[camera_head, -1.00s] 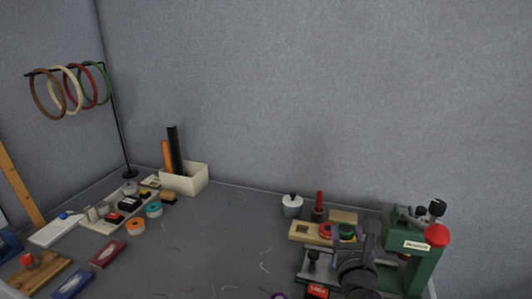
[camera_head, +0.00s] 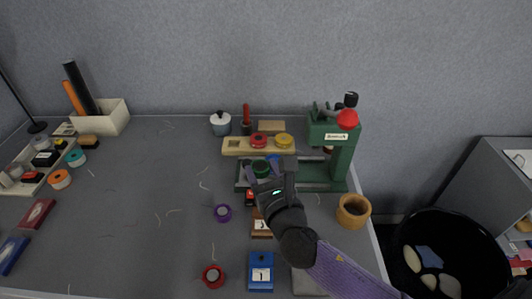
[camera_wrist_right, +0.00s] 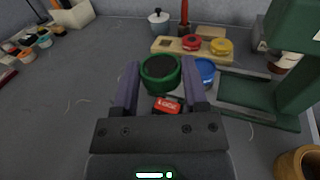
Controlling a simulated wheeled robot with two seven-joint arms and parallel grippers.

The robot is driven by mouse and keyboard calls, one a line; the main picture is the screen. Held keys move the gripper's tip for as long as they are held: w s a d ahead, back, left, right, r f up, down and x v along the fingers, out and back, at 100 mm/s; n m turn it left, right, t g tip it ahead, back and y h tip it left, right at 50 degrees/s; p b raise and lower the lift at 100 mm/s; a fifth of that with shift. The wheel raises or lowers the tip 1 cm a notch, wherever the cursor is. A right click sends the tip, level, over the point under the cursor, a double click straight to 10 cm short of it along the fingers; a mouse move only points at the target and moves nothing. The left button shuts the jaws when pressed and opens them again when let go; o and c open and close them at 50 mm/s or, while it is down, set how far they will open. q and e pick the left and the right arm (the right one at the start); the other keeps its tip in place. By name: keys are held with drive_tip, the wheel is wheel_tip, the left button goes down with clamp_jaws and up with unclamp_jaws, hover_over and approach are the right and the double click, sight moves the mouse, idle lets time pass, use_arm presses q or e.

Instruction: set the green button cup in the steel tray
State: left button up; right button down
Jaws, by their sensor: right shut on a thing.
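The green button cup (camera_wrist_right: 160,72) is a round dark green cup held upright between the fingertips of my right gripper (camera_wrist_right: 160,80). In the head view the cup (camera_head: 260,167) is just in front of the wooden rack, and my right gripper (camera_head: 264,176) is shut on it. It appears raised above the table, but I cannot tell how high. A pale shallow tray (camera_head: 12,190) at the far left holds several small items. I cannot tell from its look if it is steel. My left gripper is not in view.
The wooden rack (camera_head: 236,145) bears a red cup (camera_head: 259,140) and a yellow cup (camera_head: 283,140). A blue cup (camera_wrist_right: 205,72) is beside the right finger. The green press (camera_head: 338,160) stands to the right. Orange (camera_head: 60,178) and teal (camera_head: 76,157) cups stand beside the tray. The left-middle table is mostly clear.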

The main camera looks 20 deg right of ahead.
sight(276, 161)
drive_tip(key=w+d+r+m+h, duration=0.1)
drive_tip(key=w+d+m+h, duration=0.15)
drive_tip(key=w+d, duration=0.6)
drive_tip(key=shift+h, duration=0.25)
drive_tip(key=f+b, duration=0.2)
drive_tip(key=f, duration=0.1)
drive_tip(key=f+b, duration=0.2)
drive_tip(key=f, duration=0.1)
drive_tip(key=f+b, duration=0.3)
drive_tip(key=f, duration=0.1)
drive_tip(key=shift+w+a, duration=0.35)
drive_tip(key=shift+a, duration=0.05)
drive_tip(key=shift+r, duration=0.3)
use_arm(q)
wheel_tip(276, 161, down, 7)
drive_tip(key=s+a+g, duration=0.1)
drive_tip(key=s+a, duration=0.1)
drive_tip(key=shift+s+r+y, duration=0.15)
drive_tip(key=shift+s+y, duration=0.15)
use_arm(e)
drive_tip(key=shift+f, duration=0.1)
drive_tip(key=c, duration=0.5)
unclamp_jaws()
drive_tip(key=o, duration=0.4)
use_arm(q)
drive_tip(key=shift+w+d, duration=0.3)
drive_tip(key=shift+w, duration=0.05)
